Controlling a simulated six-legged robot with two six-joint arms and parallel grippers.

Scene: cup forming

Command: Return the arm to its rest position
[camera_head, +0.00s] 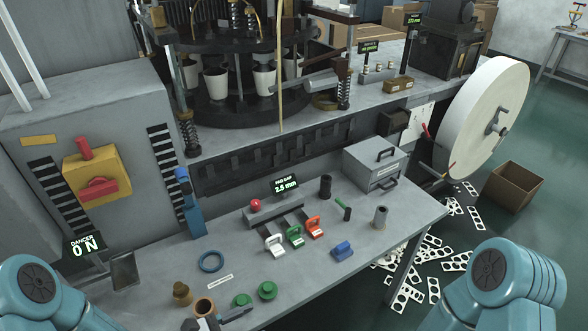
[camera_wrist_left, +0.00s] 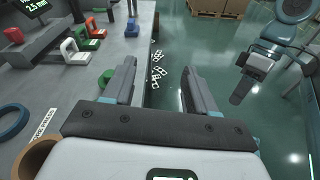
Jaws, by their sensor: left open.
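My left gripper (camera_head: 218,321) shows at the bottom edge of the head view, low over the front of the workbench. It is open, with nothing between its fingers in the left wrist view (camera_wrist_left: 160,88). My left arm (camera_head: 45,295) comes in at the lower left. My right arm (camera_head: 500,285) shows at the lower right of the head view, its gripper out of frame. In the left wrist view my right gripper (camera_wrist_left: 241,88) hangs over the floor; its jaw state is unclear.
The workbench (camera_head: 330,285) holds a blue ring (camera_head: 211,262), green knobs (camera_head: 267,290), coloured clamps (camera_head: 295,235), a blue block (camera_head: 342,250) and a grey drawer box (camera_head: 376,165). The cup machine (camera_head: 240,100) stands behind. Punched scraps (camera_head: 425,265) and a cardboard box (camera_head: 513,187) lie on the floor.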

